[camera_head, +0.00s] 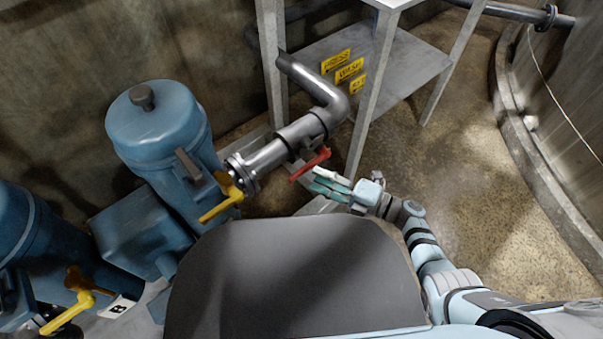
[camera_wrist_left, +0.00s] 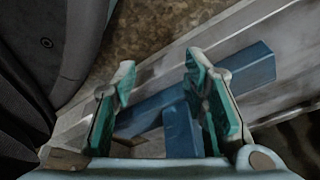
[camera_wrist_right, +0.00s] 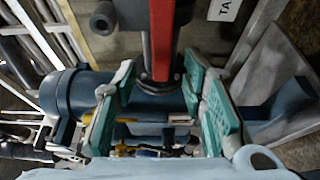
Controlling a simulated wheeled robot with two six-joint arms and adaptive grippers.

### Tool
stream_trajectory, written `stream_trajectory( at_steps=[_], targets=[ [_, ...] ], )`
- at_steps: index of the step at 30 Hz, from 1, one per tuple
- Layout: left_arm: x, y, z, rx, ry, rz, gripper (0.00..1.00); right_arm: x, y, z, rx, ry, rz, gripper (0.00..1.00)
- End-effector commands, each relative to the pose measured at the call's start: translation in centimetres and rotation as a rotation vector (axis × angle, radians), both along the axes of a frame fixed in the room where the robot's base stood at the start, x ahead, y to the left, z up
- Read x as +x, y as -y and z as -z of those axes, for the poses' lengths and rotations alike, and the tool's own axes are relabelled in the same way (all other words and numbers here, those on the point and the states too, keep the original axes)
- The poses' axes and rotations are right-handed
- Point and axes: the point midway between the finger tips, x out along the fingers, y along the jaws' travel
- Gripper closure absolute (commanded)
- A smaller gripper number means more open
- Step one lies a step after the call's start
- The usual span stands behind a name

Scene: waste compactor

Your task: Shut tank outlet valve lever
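The red valve lever (camera_head: 310,165) sits on the grey metal pipe (camera_head: 292,138) in the head view, sloping down to the left. In the right wrist view the red lever (camera_wrist_right: 162,40) runs down from the top, its lower part lying in line with the finger gap. My right gripper (camera_head: 322,184) is open, just below and right of the lever in the head view; contact cannot be told. It also shows in the right wrist view (camera_wrist_right: 160,82). My left gripper (camera_wrist_left: 160,72) is open and empty in its wrist view, above blue bars (camera_wrist_left: 185,120); the head view does not show it.
Yellow levers (camera_head: 222,198) are at the pipe's left end and at the lower left (camera_head: 68,313). Blue tanks (camera_head: 160,128) stand at the left. A metal rack (camera_head: 397,62) with yellow signs stands behind the pipe. The floor at the right (camera_head: 470,190) is clear.

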Motion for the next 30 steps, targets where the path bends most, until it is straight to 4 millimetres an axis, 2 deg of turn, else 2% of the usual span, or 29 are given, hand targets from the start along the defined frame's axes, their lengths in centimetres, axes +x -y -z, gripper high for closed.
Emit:
stream_trajectory(
  at_steps=[3,6,10,16,17,24,30],
  targets=[
    [1.0,0.4,0.4,-0.010,0.020,-0.008,0.60,1.6,-2.7,0.2,0.003,-0.001,-0.001,0.62],
    [1.6,0.7,0.4,-0.016,0.032,-0.014,0.60,2.5,-4.2,0.3,0.003,-0.003,0.001,0.62],
    [2.0,0.8,0.4,-0.020,0.039,-0.018,0.60,3.1,-5.0,0.2,0.001,-0.004,0.002,0.62],
    [2.1,0.9,0.3,-0.021,0.040,-0.017,0.60,3.1,-5.1,0.1,0.001,-0.004,0.003,0.62],
    [2.1,0.9,0.3,-0.020,0.040,-0.018,0.60,3.1,-5.0,0.1,0.001,-0.004,0.003,0.63],
    [2.1,0.9,0.3,-0.021,0.040,-0.017,0.60,3.1,-5.0,0.1,0.001,-0.004,0.003,1.00],
    [2.1,0.9,0.3,-0.022,0.040,-0.018,0.60,3.1,-5.0,0.1,0.002,-0.005,0.003,1.00]
  ],
)
